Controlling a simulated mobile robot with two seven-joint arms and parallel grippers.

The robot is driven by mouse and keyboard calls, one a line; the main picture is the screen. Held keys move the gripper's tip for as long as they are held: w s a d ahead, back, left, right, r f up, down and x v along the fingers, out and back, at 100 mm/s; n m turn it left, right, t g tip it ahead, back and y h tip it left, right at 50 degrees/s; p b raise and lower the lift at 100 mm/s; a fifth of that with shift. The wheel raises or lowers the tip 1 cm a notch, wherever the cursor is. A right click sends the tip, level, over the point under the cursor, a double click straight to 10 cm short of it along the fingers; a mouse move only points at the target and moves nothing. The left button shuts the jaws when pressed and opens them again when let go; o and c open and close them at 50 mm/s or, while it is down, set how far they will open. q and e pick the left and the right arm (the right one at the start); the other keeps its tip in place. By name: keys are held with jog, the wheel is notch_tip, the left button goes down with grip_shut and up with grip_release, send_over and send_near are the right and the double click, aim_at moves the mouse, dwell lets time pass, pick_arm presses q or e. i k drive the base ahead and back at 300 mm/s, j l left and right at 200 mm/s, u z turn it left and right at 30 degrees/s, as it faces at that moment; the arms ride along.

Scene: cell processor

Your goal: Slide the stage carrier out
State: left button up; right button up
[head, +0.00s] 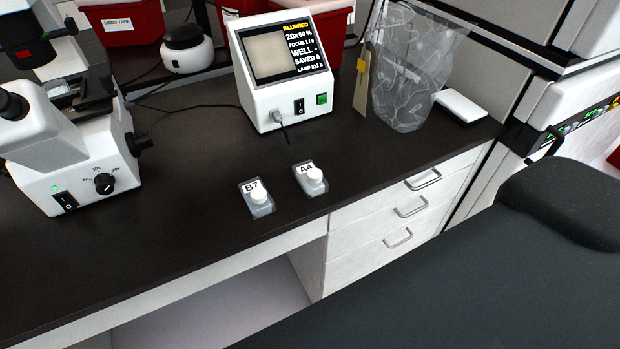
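I cannot make out a stage carrier for certain. A white microscope (70,165) stands at the left of the dark bench, partly cut off by the picture edge. Its stage area (62,93) is partly hidden behind the white eyepiece part. Neither my left nor my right gripper is in view.
A white screen unit (255,98) reads "BLURRED". A clear bag (405,95) and small white box (461,107) stand right of it. Red bins (120,22) line the back. White drawers (370,235) are below. A large dark surface (480,290) fills the lower right.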

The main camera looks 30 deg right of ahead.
aim_at(76, 98)
jog(key=k+l, duration=0.1)
jog(key=l, duration=0.25)
jog(key=k+l+z, duration=0.1)
jog(key=l, duration=0.3)
jog(key=k+l, duration=0.15)
jog(key=l, duration=0.2)
jog(key=k+l+z, duration=0.1)
jog(key=l, duration=0.3)
